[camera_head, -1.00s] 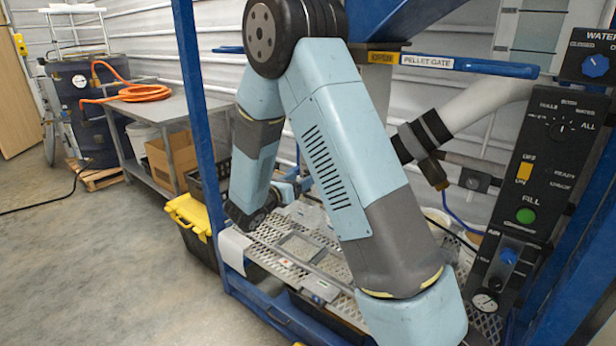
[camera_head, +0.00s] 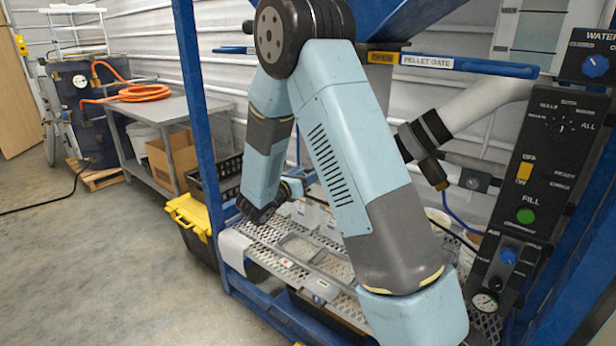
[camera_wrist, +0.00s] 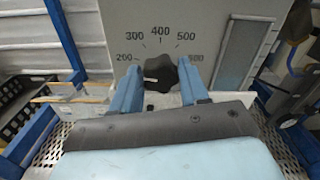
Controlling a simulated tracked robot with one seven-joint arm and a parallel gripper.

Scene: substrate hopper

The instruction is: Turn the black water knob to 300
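The black knob (camera_wrist: 160,74) sits on a pale panel (camera_wrist: 122,30) in the wrist view, under a dial printed 200 to 600. Its white pointer mark faces left, close to the 200 label. My gripper (camera_wrist: 160,68) has its two blue fingers apart, one on each side of the knob. A narrow gap seems to show on both sides, but contact is hard to judge. In the head view my gripper (camera_head: 290,188) is small and partly hidden by my arm, and I cannot make out this dial there.
A blue-framed rack with a perforated metal shelf (camera_head: 265,256) lies below my arm. A control panel (camera_head: 545,185) with a blue water knob (camera_head: 595,66) stands at the right. A black crate (camera_head: 222,180) and a yellow-lidded box (camera_head: 190,215) are at the left, beside open floor.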

